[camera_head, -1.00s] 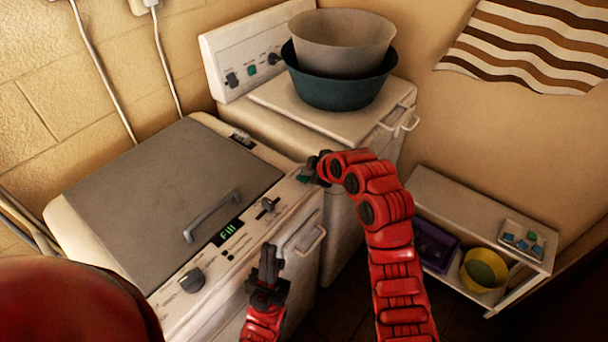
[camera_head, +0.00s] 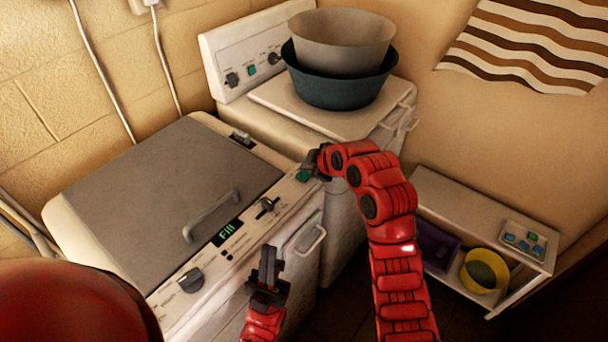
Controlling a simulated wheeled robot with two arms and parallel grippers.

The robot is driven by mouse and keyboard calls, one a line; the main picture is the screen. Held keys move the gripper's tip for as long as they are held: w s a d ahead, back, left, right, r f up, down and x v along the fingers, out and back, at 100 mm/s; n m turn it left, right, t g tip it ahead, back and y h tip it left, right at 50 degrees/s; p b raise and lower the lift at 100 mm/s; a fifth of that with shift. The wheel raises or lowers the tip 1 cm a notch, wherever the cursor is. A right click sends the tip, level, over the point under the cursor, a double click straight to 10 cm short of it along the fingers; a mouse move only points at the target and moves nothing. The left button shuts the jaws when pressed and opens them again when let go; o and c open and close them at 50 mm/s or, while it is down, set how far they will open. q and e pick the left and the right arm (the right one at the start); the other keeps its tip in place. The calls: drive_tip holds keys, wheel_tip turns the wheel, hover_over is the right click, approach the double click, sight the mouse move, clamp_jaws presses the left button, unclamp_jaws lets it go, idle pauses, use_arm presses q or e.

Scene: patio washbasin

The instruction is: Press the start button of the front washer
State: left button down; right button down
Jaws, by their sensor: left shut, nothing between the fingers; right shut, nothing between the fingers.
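The front washer (camera_head: 165,190) has a grey lid with a handle. Its front panel carries a dark knob (camera_head: 191,281), a display reading "Fill" in green (camera_head: 227,232), a dark switch (camera_head: 267,206) and a green start button (camera_head: 303,175) at the panel's right end. My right gripper (camera_head: 314,162) is shut and empty, just beside and above the green button. I cannot tell whether its fingertips touch the button. My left gripper (camera_head: 268,258) is shut and empty, pointing up in front of the washer's front face, below the panel.
A second white washer (camera_head: 322,118) stands behind, with a teal basin (camera_head: 341,90) and a beige basin (camera_head: 343,43) stacked on it. A low white shelf (camera_head: 470,215) at the right holds a purple crate (camera_head: 438,248) and a yellow bucket (camera_head: 483,271).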

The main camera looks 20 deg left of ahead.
sight(308, 177)
drive_tip(key=shift+r+b, duration=0.45)
drive_tip(key=shift+r, duration=2.05)
